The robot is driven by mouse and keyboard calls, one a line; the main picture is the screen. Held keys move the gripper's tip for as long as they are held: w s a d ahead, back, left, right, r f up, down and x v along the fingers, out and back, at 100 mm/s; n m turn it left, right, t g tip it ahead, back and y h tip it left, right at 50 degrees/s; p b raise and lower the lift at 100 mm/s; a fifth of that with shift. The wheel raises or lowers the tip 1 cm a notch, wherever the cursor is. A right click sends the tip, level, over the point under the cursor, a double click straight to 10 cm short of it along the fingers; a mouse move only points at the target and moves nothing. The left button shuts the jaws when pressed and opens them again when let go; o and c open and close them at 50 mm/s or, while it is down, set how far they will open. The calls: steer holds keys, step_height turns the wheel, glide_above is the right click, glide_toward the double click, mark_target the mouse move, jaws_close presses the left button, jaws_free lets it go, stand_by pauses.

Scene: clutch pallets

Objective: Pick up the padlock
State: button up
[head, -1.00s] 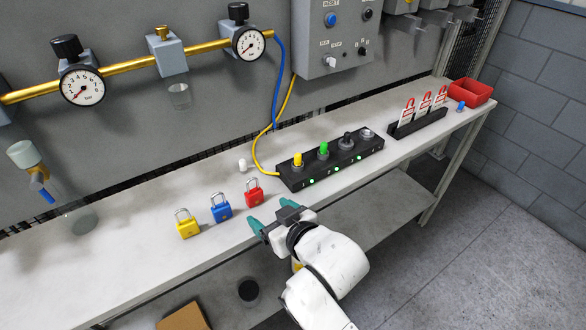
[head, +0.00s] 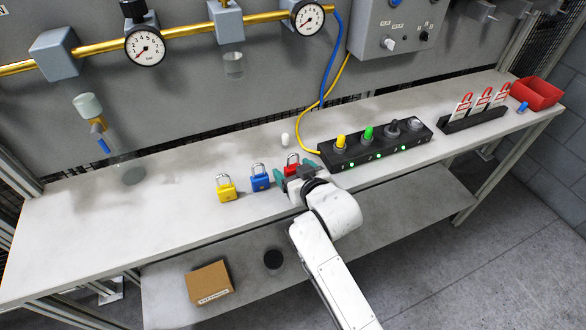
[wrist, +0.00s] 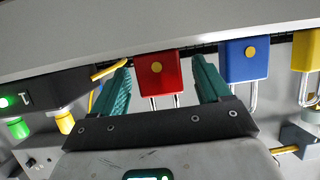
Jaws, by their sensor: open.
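Three padlocks stand in a row near the bench's front edge: a yellow one (head: 227,188), a blue one (head: 260,178) and a red one (head: 291,164). In the wrist view the red padlock (wrist: 157,74) sits between the two green fingertips of my gripper (wrist: 164,80), with a gap on each side. The blue padlock (wrist: 244,61) is just outside the right finger, and the yellow padlock (wrist: 307,50) is farther right. In the head view my open gripper (head: 295,179) is at the red padlock and partly hides its lower part.
A black strip (head: 376,148) with coloured knobs lies right of the red padlock, close to my gripper. A small white piece (head: 285,139) stands behind. A tag rack (head: 474,119) and red bin (head: 537,93) are at the far right. The bench's left part is clear.

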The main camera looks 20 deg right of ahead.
steer(key=shift+w+f, duration=0.1)
steer(key=shift+w, duration=0.1)
steer(key=shift+c, duration=0.2)
steer(key=c, duration=1.1)
